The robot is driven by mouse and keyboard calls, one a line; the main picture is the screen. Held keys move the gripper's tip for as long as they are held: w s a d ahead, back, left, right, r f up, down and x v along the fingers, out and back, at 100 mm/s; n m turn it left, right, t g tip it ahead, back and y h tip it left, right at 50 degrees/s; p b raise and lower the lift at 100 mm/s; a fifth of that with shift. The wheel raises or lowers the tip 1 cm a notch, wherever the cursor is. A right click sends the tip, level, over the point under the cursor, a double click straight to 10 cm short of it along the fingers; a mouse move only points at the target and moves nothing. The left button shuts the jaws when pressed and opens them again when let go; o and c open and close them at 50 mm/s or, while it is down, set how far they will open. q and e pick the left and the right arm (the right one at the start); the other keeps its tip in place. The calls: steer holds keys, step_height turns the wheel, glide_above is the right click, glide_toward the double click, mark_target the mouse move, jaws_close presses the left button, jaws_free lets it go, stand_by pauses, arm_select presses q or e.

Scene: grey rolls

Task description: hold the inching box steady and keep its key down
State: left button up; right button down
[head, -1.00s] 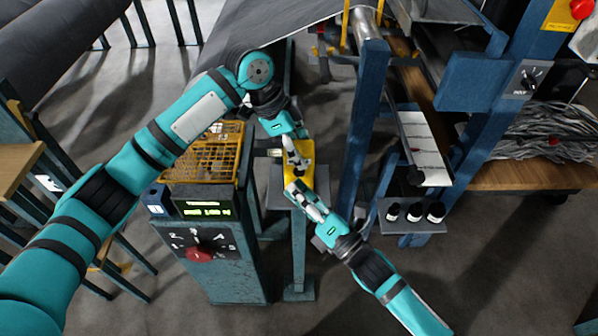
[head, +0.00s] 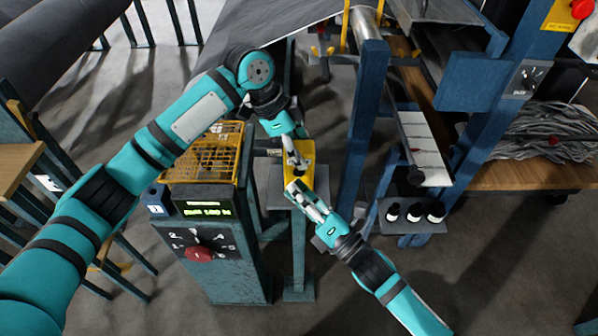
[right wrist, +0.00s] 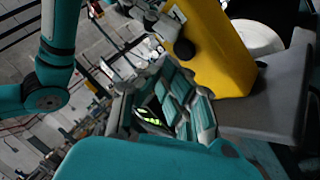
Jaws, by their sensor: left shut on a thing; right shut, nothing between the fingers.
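The yellow inching box (head: 306,154) stands on a grey plate on a narrow post in the head view. Its yellow side (right wrist: 218,45) also shows in the right wrist view, with a dark round knob (right wrist: 184,48) on it that may be the key. My left gripper (head: 294,160) comes from above and is shut on the box. My right gripper (head: 291,187) is shut and empty, its tips close beside the near end of the box. It also shows in the right wrist view (right wrist: 172,95). I cannot tell whether it touches or presses the key.
A blue-green console (head: 215,265) with a lit display and a red knob stands left of the post, a yellow mesh guard (head: 207,155) behind it. A blue upright (head: 362,130) rises close on the right. A small shelf (head: 412,217) holds dark-capped bottles.

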steer(key=shift+w, duration=0.1)
steer(key=shift+w, duration=0.3)
steer(key=shift+w+r, duration=0.1)
steer(key=shift+w, duration=0.55)
stand_by(1.9)
steer(key=shift+s, duration=0.15)
stand_by(3.9)
steer(key=shift+s, duration=0.9)
